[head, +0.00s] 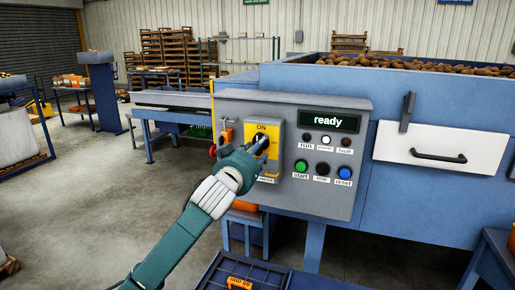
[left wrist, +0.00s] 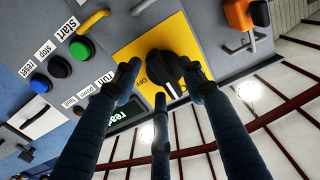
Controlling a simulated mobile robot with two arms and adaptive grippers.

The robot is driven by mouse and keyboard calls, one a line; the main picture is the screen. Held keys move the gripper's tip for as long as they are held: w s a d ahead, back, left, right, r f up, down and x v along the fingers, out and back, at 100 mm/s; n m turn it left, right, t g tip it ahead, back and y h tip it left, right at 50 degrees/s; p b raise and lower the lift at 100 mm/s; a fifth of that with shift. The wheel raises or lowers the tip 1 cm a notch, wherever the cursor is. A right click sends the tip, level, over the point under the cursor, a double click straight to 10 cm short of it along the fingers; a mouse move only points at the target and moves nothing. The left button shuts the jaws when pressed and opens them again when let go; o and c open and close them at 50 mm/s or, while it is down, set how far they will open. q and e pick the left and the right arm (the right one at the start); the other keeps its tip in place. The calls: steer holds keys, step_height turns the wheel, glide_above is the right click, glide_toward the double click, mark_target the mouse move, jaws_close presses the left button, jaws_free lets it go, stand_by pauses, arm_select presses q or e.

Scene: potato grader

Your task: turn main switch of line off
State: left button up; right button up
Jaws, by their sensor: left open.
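The main switch is a black rotary knob (left wrist: 165,66) on a yellow plate (head: 271,133) marked ON at its top, on the left of the grey control panel (head: 349,180). My left gripper (head: 258,147) is in front of the knob with its fingers reaching to it. In the left wrist view the open fingers (left wrist: 161,82) are spread around the knob; I cannot tell whether they touch it. In the head view the fingers hide much of the knob, so its pointing direction is unclear. The display (head: 330,121) reads "ready". My right gripper is not in view.
Green start (head: 301,166), black stop (head: 322,169) and blue reset (head: 343,173) buttons sit right of the switch. An orange padlock-like part (head: 227,135) hangs to its left. A white drawer front (head: 425,149) is further right. Open floor lies to the left.

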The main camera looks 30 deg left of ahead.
arm_select(q)
jaws_close()
steer(key=shift+m, duration=0.3)
steer(key=shift+s+a+m+p, duration=0.15)
steer(key=shift+m+p, duration=1.45)
steer(key=shift+m, duration=1.25)
steer(key=shift+w+a+m+p, duration=0.15)
steer(key=shift+m+p, duration=1.4)
steer(key=shift+m, duration=1.35)
steer(key=shift+s+a+m+p, duration=0.15)
steer(key=shift+m+p, duration=1.45)
steer(key=shift+m, duration=1.25)
steer(key=shift+f+m, duration=0.1)
steer(key=shift+m, duration=0.2)
